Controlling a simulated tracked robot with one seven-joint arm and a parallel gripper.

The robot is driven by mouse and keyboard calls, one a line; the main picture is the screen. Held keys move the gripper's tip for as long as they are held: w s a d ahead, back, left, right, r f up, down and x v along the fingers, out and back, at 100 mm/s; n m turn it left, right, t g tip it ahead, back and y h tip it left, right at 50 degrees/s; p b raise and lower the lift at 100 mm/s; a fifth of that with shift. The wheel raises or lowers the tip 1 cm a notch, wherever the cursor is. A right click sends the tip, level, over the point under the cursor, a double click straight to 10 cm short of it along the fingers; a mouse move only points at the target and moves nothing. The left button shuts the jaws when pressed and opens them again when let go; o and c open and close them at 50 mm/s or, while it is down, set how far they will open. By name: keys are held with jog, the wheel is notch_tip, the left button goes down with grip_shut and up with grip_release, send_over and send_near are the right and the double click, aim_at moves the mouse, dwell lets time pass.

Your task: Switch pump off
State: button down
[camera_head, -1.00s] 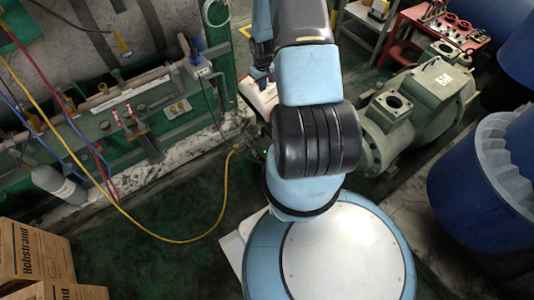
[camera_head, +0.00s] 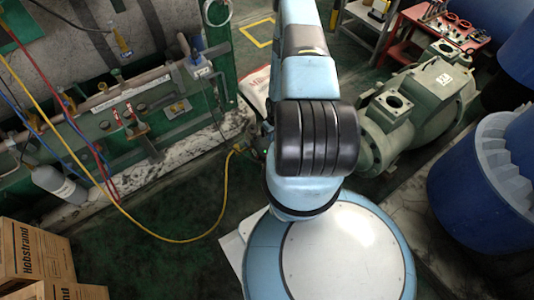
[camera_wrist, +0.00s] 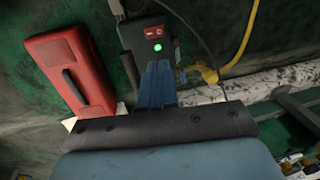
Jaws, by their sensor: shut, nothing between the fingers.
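In the wrist view, a dark box that looks like the pump (camera_wrist: 139,38) stands ahead of my fingers. It bears a red rocker switch (camera_wrist: 153,32), with a lit green lamp (camera_wrist: 157,47) just below it. My gripper (camera_wrist: 158,64) is shut and empty, its blue fingers pointing at the box just below the lamp. I cannot tell whether the fingertips touch the box. In the head view my arm hides the gripper and most of this box.
A red case (camera_wrist: 72,70) lies left of the box in the wrist view. A yellow hose (camera_wrist: 225,68) runs at its right, and a dark cable arcs above. In the head view, a green compressor (camera_head: 418,110) stands right of my arm and blue barrels (camera_head: 465,190) further right.

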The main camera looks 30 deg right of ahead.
jog(key=f, duration=0.4)
jog(key=a+f, duration=0.1)
jog(key=f, duration=0.4)
jog(key=a+f, duration=0.1)
jog(key=f, duration=0.3)
jog(key=shift+f, duration=0.4)
